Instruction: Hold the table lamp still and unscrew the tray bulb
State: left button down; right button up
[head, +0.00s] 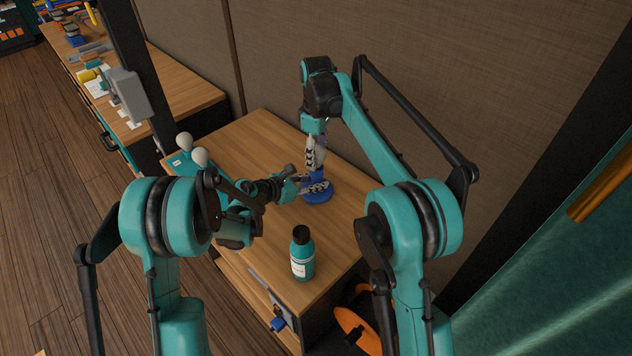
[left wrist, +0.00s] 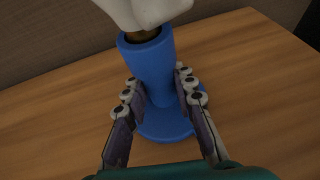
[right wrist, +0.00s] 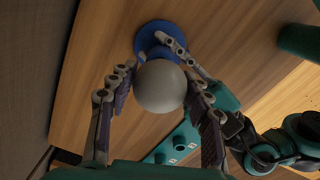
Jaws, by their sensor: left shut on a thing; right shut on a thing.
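The blue table lamp (head: 317,195) stands upright on the wooden table; its blue stem (left wrist: 149,70) fills the left wrist view. My left gripper (head: 303,187) is shut around the stem from the side, just above the round base (left wrist: 165,127). A white bulb (right wrist: 160,87) sits at the top of the lamp, with a bit of brass cap (left wrist: 143,36) showing at the socket rim. My right gripper (head: 315,155) points down from above and is shut on this bulb, one finger on each side. How far the cap is in the socket is hidden.
A teal bottle (head: 302,257) with a black cap stands near the front edge. A wall panel (head: 290,70) rises behind the table.

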jog(key=o, duration=0.3)
jog(key=shift+n, duration=0.9)
jog(key=c, duration=0.7)
jog(key=n, duration=0.3)
jog(key=m, duration=0.3)
jog(key=shift+m, duration=0.4)
jog(key=n, duration=0.5)
jog(key=shift+r, duration=0.1)
jog(key=shift+r, duration=0.25)
